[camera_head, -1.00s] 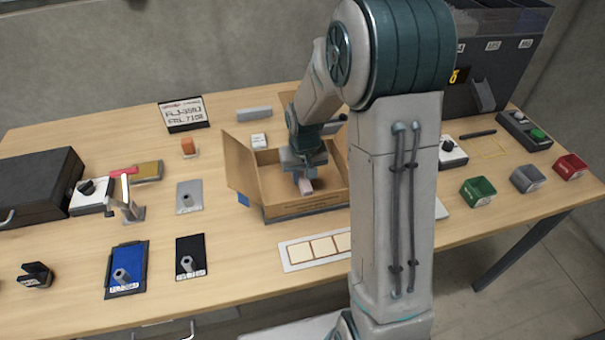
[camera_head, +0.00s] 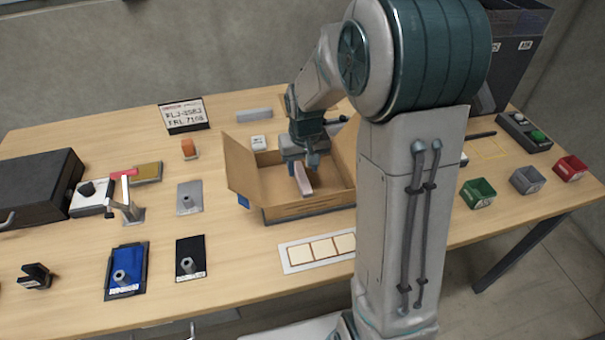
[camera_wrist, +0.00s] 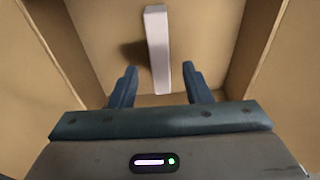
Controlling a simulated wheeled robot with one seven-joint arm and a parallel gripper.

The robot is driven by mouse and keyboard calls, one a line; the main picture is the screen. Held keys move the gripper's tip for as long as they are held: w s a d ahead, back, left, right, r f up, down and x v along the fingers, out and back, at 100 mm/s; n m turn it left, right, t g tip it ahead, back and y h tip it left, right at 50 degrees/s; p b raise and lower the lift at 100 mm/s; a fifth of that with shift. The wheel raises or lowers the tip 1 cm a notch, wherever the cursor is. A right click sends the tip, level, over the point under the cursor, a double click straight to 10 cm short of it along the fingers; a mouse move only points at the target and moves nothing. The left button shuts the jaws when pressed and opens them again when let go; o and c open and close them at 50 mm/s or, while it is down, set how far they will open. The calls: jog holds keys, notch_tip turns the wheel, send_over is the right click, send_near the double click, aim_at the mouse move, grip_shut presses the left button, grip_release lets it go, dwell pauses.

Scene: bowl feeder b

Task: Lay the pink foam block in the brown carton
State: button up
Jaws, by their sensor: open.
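The pink foam block (camera_head: 303,180) is a long pale pink bar inside the open brown carton (camera_head: 310,209). In the wrist view the block (camera_wrist: 157,50) appears pale and lengthwise over the carton floor (camera_wrist: 210,35), with a dark shadow at its left. Whether it lies flat or is tilted I cannot tell for sure. My gripper (camera_head: 308,163) is over the carton. In the wrist view its two fingers (camera_wrist: 160,85) are spread apart, with the near end of the block between their tips and clear space on both sides.
The carton's left flap (camera_head: 240,168) stands up and outward. A white card with cream squares (camera_head: 318,250) lies in front of the carton. A blue tray (camera_head: 126,271) and a black tray (camera_head: 191,259) are at front left. Green, grey and red bins (camera_head: 478,193) stand at right.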

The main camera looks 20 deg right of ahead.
aim_at(304, 182)
notch_tip(304, 182, up, 7)
jog(key=s+r, duration=0.2)
jog(key=s, duration=0.8)
jog(key=s+r+t, duration=0.1)
jog(key=s, duration=0.9)
jog(key=shift+r, duration=0.35)
